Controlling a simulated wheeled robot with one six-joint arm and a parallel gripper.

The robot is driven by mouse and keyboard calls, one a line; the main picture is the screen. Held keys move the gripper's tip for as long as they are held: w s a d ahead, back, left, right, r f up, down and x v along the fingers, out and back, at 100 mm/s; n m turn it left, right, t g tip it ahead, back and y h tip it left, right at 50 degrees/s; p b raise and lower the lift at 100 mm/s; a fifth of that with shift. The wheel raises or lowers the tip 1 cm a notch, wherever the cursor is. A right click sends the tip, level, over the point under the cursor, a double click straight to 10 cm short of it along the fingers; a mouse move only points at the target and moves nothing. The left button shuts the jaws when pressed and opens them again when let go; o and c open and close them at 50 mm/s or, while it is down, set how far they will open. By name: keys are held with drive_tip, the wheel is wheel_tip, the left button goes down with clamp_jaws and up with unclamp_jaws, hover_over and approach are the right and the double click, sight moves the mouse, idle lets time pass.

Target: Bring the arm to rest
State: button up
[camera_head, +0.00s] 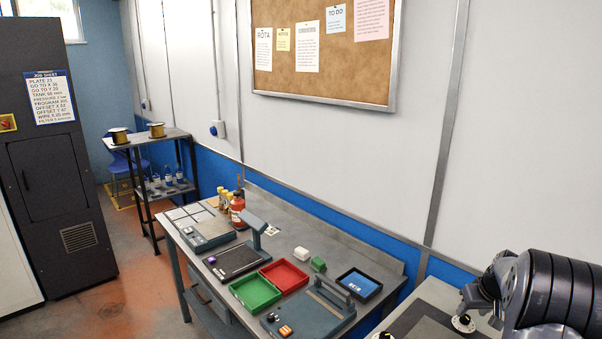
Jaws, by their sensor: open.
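Part of my arm, dark and ribbed, fills the lower right corner of the head view. It is raised in front of the grey surface at the right and is cut off by the picture's edge. I cannot tell from this view whether the arm is moving.
The grey bench (340,237) holds a green tray (255,292), a red tray (284,275), a black tray with blue inside (359,285) and a red bottle (237,209). A dark cabinet (50,160) stands left. Bare floor (135,280) lies between cabinet and bench.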

drive_tip(key=shift+b+v, duration=0.35)
drive_tip(key=shift+v, duration=2.15)
